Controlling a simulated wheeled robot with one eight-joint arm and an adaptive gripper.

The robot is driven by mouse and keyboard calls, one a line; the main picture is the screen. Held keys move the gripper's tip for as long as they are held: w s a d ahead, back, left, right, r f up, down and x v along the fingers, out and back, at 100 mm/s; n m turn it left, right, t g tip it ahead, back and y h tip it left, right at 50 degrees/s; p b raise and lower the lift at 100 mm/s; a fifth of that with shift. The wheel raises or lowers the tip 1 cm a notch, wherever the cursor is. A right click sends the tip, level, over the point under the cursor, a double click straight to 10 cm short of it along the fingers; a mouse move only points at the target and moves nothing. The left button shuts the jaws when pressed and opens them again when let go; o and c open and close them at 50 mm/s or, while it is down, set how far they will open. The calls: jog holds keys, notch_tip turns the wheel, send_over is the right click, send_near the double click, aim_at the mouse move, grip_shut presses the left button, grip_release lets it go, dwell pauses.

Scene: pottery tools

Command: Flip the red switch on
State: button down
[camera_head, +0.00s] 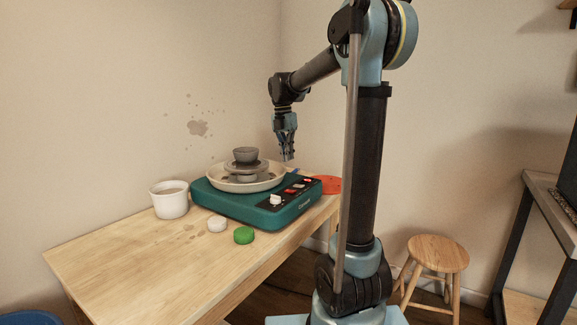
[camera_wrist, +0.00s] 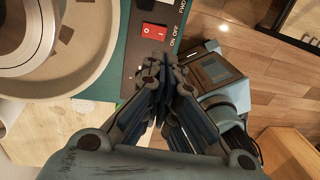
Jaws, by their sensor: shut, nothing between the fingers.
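The red switch (camera_wrist: 154,31) is in the upper middle of the wrist view, marked O and I, with ON OFF printed beside it. It sits on the dark control panel of the green pottery wheel (camera_wrist: 117,62). In the head view the wheel (camera_head: 240,208) stands on the table; small red parts show on its panel, but I cannot tell which is this switch. My gripper (camera_head: 288,157) is shut and empty, pointing down above the wheel's far side. In the wrist view its fingertips (camera_wrist: 165,64) appear just below the switch. I cannot tell whether they touch the panel.
A pale pan (camera_head: 224,186) with stacked grey pottery (camera_head: 246,155) sits on the wheel. The wooden table (camera_head: 130,270) is clear in front. A stool (camera_head: 437,254) stands right.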

aim_at(291, 194)
jog(key=f, duration=0.4)
jog(key=d+f, duration=0.1)
jog(key=f, duration=0.3)
jog(key=s+f, duration=0.1)
jog(key=f, duration=0.3)
jog(key=shift+d+f, duration=0.15)
jog(key=shift+f, duration=0.05)
jog(key=shift+a, duration=0.2)
